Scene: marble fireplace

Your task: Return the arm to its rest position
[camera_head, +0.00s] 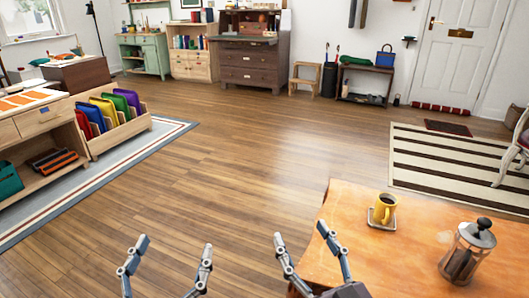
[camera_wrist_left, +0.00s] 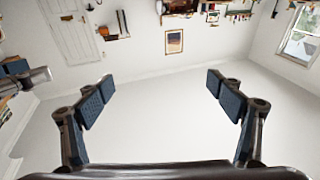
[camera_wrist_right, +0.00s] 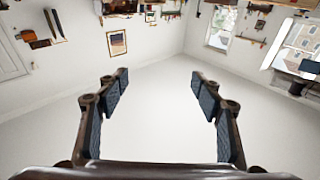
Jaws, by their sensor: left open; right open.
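My left gripper (camera_head: 172,262) is open and empty at the bottom of the head view, above the wooden floor. It also shows open in the left wrist view (camera_wrist_left: 162,100), with its two padded fingers wide apart and nothing between them. My right gripper (camera_head: 302,248) is open and empty, and in the head view it overlaps the left edge of the orange wooden table. In the right wrist view (camera_wrist_right: 160,95) its fingers are wide apart with nothing between them.
The wooden table (camera_head: 350,225) at the lower right bears a yellow mug (camera_head: 383,208) on a coaster and a French press (camera_head: 466,252). A low shelf unit with coloured folders (camera_head: 103,112) stands at the left. The middle of the floor (camera_head: 240,160) is clear.

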